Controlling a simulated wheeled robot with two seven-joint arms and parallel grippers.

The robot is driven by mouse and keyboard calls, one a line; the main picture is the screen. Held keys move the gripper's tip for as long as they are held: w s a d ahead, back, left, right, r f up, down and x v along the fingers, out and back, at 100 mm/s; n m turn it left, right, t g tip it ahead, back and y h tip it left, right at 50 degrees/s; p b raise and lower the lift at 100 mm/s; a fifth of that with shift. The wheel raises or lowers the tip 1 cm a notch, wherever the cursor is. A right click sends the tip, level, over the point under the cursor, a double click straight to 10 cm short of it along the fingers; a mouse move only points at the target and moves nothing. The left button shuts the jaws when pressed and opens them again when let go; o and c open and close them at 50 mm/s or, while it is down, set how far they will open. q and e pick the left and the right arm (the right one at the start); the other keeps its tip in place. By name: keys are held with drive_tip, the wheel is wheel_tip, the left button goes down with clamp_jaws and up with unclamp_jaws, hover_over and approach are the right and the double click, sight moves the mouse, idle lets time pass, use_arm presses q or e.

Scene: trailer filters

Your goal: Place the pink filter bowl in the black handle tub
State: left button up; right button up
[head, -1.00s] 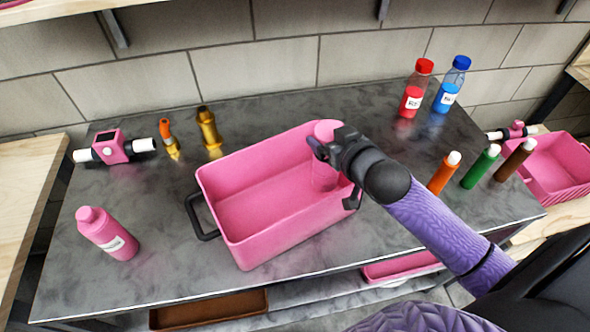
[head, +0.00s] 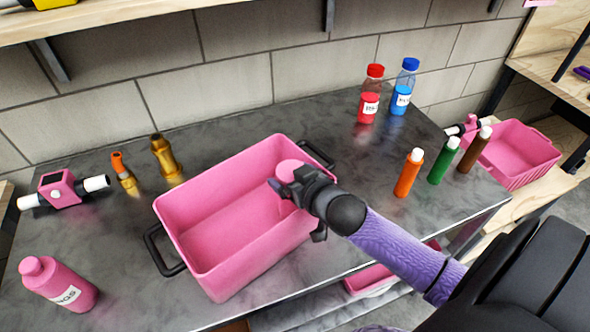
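The black handle tub (head: 212,272) is a pink rectangular tub with a black handle at each end, standing on the dark grey table. My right gripper (head: 293,206) is at the tub's right end, shut on the pink filter bowl (head: 290,168). The bowl looks upright, over or inside the tub's right part. The gripper hides much of it, and I cannot tell whether its bottom touches the tub floor. The rest of the tub looks empty. My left gripper is not in view.
A pink bottle (head: 60,284), a pink device with white pipe ends (head: 60,190) and brass fittings (head: 166,160) stand left. Red (head: 368,105) and blue (head: 403,95) bottles stand behind. Orange (head: 408,174), green and brown bottles stand right. Another pink tub (head: 520,155) is on the right shelf.

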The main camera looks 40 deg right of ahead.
drive_tip(key=p+v, duration=0.3)
drive_tip(key=v, duration=0.9)
drive_tip(key=shift+r, duration=0.1)
